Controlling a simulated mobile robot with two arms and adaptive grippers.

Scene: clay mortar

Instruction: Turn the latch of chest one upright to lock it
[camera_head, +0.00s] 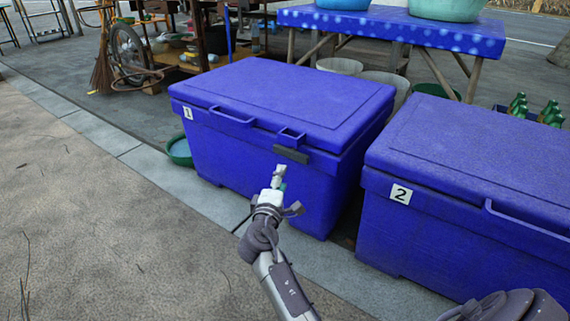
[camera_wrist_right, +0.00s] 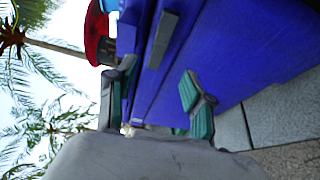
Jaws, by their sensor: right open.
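Chest one (camera_head: 240,150) is a closed blue chest with a white "1" label at its front left. Its latch (camera_head: 291,154) is a dark grey bar lying about horizontal on the front, just below a blue bracket on the lid edge. In the right wrist view, which is turned sideways, the latch (camera_wrist_right: 161,40) shows as a dark bar on the blue front. My right gripper (camera_head: 279,178) is in front of the chest, just below the latch in the picture. In the wrist view its green-padded fingers (camera_wrist_right: 157,80) are apart, with nothing held between them. My left gripper is not in view.
Chest two (camera_head: 430,225), also blue, stands close on the right with a narrow gap between. A green basin (camera_head: 180,151) sits at chest one's left. A blue dotted table (camera_head: 390,32) stands behind. The paved ground (camera_head: 110,220) in front left is clear.

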